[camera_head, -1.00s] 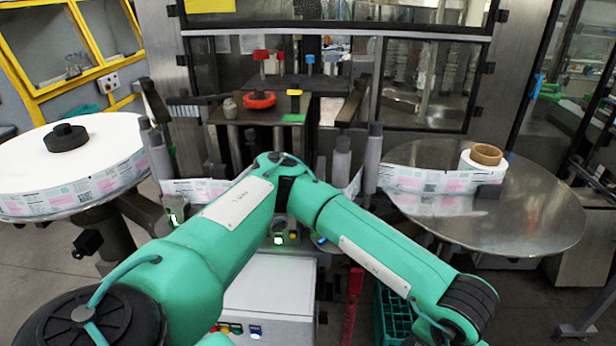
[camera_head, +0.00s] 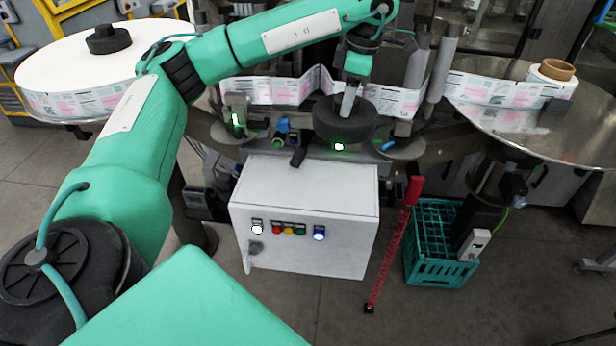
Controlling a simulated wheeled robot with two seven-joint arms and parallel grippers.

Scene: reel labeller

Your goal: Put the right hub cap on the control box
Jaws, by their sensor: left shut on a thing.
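My left gripper (camera_head: 347,103) points down and is shut on a black round hub cap, the right hub cap (camera_head: 338,129). It holds the cap above and behind the control box (camera_head: 305,192), apart from its top. The control box is a white cabinet with coloured buttons on its front, and its top is bare. The left hub cap (camera_head: 108,40), also black, sits on the big white reel at the left. My right gripper is not in view.
The left label reel (camera_head: 60,70) and the steel disc (camera_head: 590,145) with a small roll (camera_head: 548,82) stand at either side. A green crate (camera_head: 437,275) and a red stand (camera_head: 393,245) are right of the box. A dark lever (camera_head: 299,156) stands behind the box.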

